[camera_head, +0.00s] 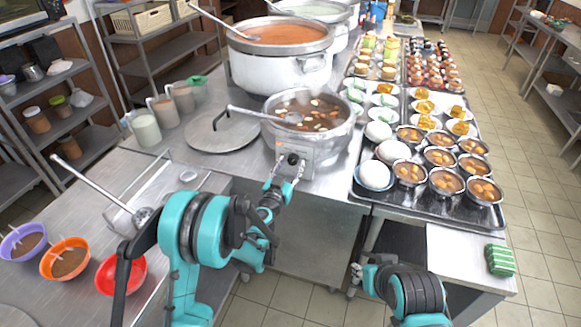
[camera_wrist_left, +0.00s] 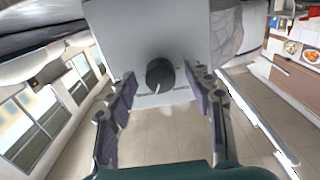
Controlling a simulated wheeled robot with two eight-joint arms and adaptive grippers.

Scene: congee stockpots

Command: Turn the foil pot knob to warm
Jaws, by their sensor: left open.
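The foil pot (camera_head: 340,133), a silvery pot of brown soup with pale pieces, stands at the front of the steel counter. A grey control box below it carries a dark round knob (camera_head: 293,159). In the left wrist view the black knob (camera_wrist_left: 160,75) has a light mark on its face and sits on the box's pale front (camera_wrist_left: 150,30). My left gripper (camera_head: 284,182) is open just in front of the knob. Its fingers (camera_wrist_left: 161,88) stand apart on either side, with visible gaps. My right gripper (camera_head: 358,272) is low at the right; its fingers are unclear.
Large white stockpots (camera_head: 280,75) stand behind. Trays of bowls (camera_head: 440,207) fill the right. Colored bowls (camera_head: 122,285) stand at lower left.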

